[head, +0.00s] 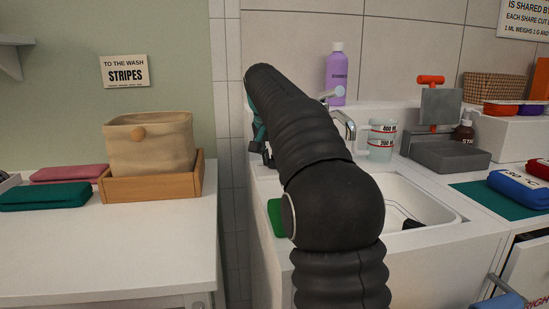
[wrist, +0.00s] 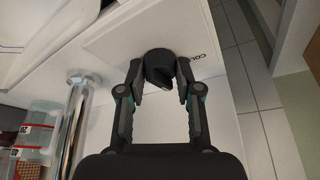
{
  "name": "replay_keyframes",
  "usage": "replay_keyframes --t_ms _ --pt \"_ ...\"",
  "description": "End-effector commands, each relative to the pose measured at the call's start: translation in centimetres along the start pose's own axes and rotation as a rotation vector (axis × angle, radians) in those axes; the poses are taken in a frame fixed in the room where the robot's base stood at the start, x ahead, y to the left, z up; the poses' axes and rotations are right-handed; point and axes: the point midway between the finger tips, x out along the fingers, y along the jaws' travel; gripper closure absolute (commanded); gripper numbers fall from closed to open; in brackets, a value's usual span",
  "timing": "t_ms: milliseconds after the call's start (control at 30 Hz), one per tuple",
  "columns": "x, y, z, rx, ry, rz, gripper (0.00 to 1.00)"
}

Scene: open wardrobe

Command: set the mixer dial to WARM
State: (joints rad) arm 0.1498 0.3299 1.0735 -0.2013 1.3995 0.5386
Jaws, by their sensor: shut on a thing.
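The mixer dial (wrist: 158,66) is a dark round knob on a pale panel (wrist: 120,40) in the wrist view. My gripper (wrist: 160,73) has one finger on either side of it and is shut on it. Dark letters that look like part of COLD (wrist: 197,62) stand on the panel right of the dial. I see no WARM mark, and the dial's exact setting is hard to read. The chrome tap (wrist: 75,120) rises left of the gripper. In the head view my gripper (head: 260,140) is mostly behind my arm, and the dial is hidden.
The white sink basin (head: 440,212) lies right of my arm, with the tap (head: 346,122) at its back. A purple bottle (head: 336,75) and a measuring jug (head: 381,140) stand behind it. On the left counter a wooden tray (head: 150,187) holds a beige basket (head: 165,150).

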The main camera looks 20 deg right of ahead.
Motion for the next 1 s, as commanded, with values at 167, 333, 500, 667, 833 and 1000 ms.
replay_keyframes --t_ms 167,333,500,667,833,1000 --pt "0.1 -0.17 0.06 0.082 -0.003 0.034 1.0" --pt "0.07 -0.15 0.01 0.13 -0.001 0.053 1.0" --pt "0.06 -0.13 0.03 0.151 -0.002 0.062 1.0" --pt "0.07 -0.12 0.04 0.155 -0.002 0.063 1.0" --pt "0.07 -0.12 0.04 0.154 -0.003 0.063 1.0" --pt "0.07 -0.11 0.03 0.154 -0.002 0.063 0.42"
